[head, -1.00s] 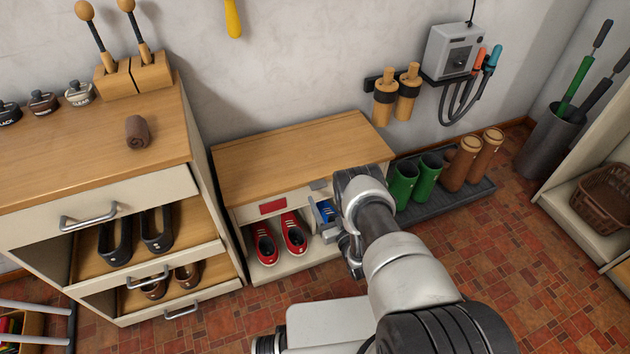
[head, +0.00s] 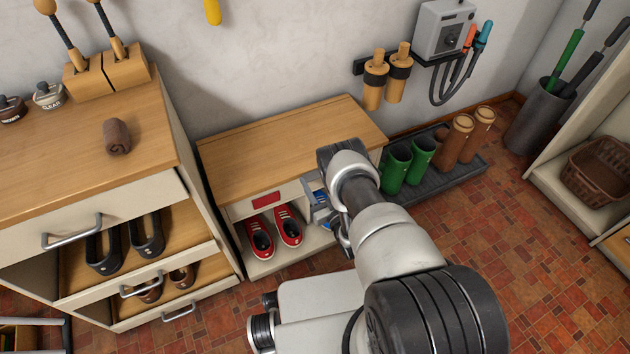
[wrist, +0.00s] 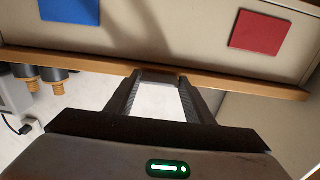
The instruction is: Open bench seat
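The bench seat (head: 290,140) is a flat wooden lid on a low pale bench against the wall, and it lies closed. Its wooden front edge (wrist: 260,88) crosses the wrist view, beside a panel with a red tag (wrist: 260,33) and a blue tag (wrist: 70,10). My gripper (wrist: 162,80) has its two fingers apart, with the tips at the seat's front edge. A small greyish piece shows between the tips; I cannot tell if they touch it. In the head view my arm hides the bench's right front and most of the gripper.
Red shoes (head: 274,231) stand in the bench's open cubby. A shoe cabinet (head: 90,200) with drawers pulled out stands at left. Green boots (head: 408,165) and brown boots (head: 465,138) stand on a dark tray to the right.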

